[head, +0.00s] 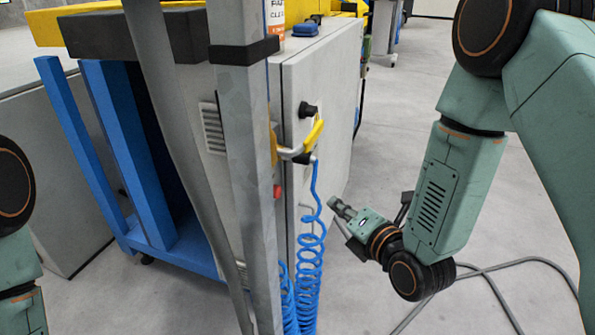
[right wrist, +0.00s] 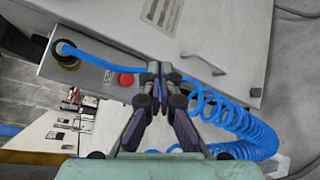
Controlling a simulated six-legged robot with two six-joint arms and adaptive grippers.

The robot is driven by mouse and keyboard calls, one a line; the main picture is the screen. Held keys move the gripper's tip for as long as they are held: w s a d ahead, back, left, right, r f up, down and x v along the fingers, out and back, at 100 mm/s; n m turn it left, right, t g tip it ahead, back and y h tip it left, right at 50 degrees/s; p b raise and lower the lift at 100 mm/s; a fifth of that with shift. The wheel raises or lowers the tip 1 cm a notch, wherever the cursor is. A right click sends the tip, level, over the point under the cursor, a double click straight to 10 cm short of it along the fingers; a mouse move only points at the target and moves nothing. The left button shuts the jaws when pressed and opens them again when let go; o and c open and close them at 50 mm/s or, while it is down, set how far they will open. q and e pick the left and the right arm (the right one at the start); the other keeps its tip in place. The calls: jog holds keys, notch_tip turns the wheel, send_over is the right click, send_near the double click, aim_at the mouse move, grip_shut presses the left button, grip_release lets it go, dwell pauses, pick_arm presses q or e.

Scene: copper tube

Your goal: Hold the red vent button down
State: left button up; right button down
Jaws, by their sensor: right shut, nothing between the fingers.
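The red vent button (head: 278,191) is a small round knob on the narrow end of the grey cabinet, just right of the metal post in the head view. It also shows in the right wrist view (right wrist: 126,80), left of the fingertips. My right gripper (head: 342,208) is right of the button and apart from it. In the right wrist view its dark fingers (right wrist: 156,70) are together and empty, with blue hose close to them. My left gripper is out of view; only links of my left arm show at the left edge.
A blue coiled hose (head: 309,262) hangs from a fitting below the yellow handle (head: 314,135), between cabinet and gripper. The metal post (head: 240,170) stands left of the button. A grey cable (head: 490,268) lies on the floor. Open floor extends right of the cabinet (head: 332,100).

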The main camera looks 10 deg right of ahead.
jog(key=w+a, duration=0.5)
jog(key=a, duration=0.2)
dwell(0.4)
jog(key=shift+a, duration=0.1)
dwell(0.5)
dwell(0.7)
jog(key=shift+w+a+f, duration=0.2)
jog(key=shift+w+a, duration=0.25)
jog(key=shift+a, duration=0.05)
jog(key=shift+w+a, duration=0.3)
jog(key=shift+a, duration=0.15)
dwell(2.8)
jog(key=shift+d, duration=0.15)
dwell(0.9)
jog(key=shift+s+d, duration=0.55)
jog(key=shift+d, duration=0.1)
jog(key=shift+d, duration=0.1)
